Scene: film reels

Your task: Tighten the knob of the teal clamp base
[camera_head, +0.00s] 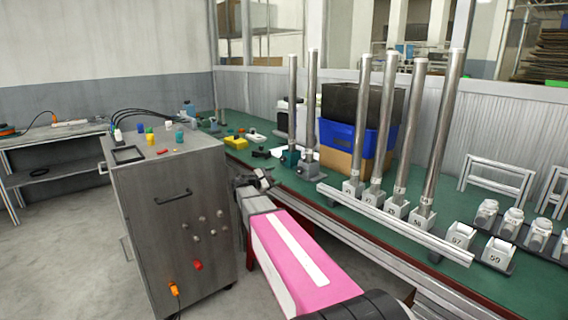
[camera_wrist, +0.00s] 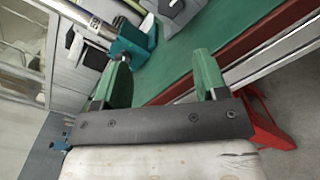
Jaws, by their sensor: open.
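The teal clamp base (camera_head: 290,158) stands on the green bench and holds an upright metal post (camera_head: 292,100). In the wrist view the teal clamp base (camera_wrist: 128,42) is at the upper left, just beyond my left finger, with its post running off to the upper left. My gripper (camera_head: 262,181) is at the bench's near edge, in front of and left of the base. In the wrist view my gripper (camera_wrist: 163,68) has its green fingers wide apart with nothing between them.
A grey clamp base (camera_head: 308,169) with another post stands close to the right of the teal one. A blue crate (camera_head: 350,132) stands behind. A grey cabinet (camera_head: 172,215) is left of my arm.

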